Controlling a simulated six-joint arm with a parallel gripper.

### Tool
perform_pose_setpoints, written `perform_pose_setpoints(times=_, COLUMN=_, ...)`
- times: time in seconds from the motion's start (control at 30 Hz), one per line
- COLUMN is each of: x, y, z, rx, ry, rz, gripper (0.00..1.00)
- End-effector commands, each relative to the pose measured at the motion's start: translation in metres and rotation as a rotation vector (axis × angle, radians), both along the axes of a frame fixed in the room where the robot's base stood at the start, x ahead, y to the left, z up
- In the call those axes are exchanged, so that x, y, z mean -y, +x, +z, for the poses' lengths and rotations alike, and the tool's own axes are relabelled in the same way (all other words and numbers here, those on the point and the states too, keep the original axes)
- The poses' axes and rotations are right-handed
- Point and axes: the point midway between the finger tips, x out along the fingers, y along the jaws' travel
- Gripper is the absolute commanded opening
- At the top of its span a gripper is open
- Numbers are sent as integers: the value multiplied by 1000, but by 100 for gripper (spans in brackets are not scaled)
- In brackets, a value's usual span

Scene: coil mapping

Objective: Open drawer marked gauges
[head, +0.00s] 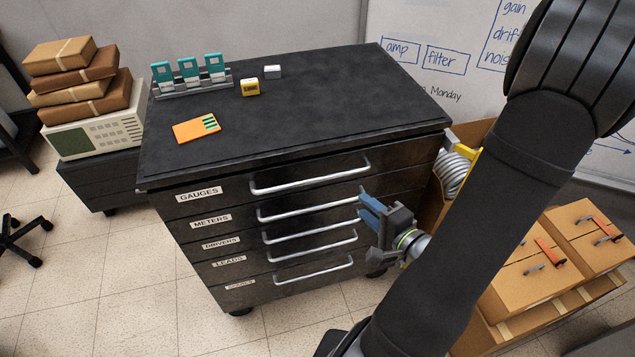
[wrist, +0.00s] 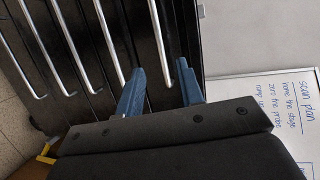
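The drawer marked gauges (head: 225,194) is the top drawer of the black cabinet and appears shut. Its silver bar handle (head: 310,180) spans the front to the right of the label. My gripper (head: 363,205) is in front of the cabinet, by the right ends of the upper handles in the head view. Its two blue fingers are open and empty. In the wrist view, the rightmost handle (wrist: 159,35), nearest the cabinet's top edge, runs down into the gap between the fingertips (wrist: 162,68). I cannot tell whether the fingers touch it.
Drawers marked meters (head: 210,220), drivers and leads, and a lowest one, lie below, each with a handle. Cardboard boxes (head: 525,275) stand right of my arm.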

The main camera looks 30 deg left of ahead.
Motion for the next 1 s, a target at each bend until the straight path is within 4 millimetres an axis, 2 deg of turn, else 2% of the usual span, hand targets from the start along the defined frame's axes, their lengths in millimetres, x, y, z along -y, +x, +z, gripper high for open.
perform_pose_setpoints(times=0.2, x=9, y=-21, z=0, rx=-38, ry=31, rz=74, gripper=34)
perform_pose_setpoints(times=0.37, x=6, y=-23, z=-1, rx=-43, ry=35, rz=87, gripper=34)
perform_pose_setpoints(times=1.0, x=-48, y=-2, z=-12, rx=-42, ry=33, rz=89, gripper=34)
